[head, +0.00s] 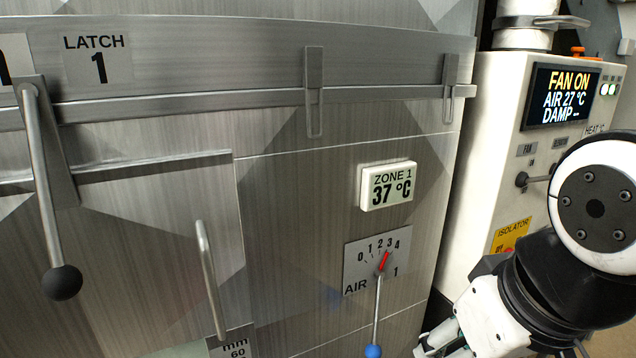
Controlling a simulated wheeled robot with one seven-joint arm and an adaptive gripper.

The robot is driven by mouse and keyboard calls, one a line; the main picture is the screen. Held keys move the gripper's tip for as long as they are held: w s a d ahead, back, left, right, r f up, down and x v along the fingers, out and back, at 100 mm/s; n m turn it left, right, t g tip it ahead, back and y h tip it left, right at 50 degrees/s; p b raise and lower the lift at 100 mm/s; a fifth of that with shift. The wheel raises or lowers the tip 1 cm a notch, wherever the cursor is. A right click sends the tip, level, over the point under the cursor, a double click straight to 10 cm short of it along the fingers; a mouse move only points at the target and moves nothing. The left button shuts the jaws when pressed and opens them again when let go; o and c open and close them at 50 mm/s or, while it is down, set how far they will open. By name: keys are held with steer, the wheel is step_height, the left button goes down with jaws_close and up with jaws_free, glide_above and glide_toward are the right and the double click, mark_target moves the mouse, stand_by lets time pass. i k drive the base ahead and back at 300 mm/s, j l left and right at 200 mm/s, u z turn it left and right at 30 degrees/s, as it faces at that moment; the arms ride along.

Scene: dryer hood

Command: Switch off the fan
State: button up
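The control box (490,130) at the right has a screen (561,97) reading FAN ON, AIR 27 °C and DAMP. Below it is a FAN label (527,150), with a lever switch ending in a dark ball (521,180) underneath. The lever's right end is partly hidden by my arm. What looks like my gripper (440,338) is low at the right of centre, below and left of the switch and apart from it. Its fingertips are cut off or unclear, so I cannot tell whether it is open.
A metal hood wall fills the left and middle, with a latch handle (45,190) and a bar handle (209,280). An AIR dial (378,262) has a blue-knobbed lever (374,350). A yellow ISOLATOR label (511,235) sits below the fan switch, near my arm.

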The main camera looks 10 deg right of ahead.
mark_target(545, 178)
steer(key=z, duration=0.85)
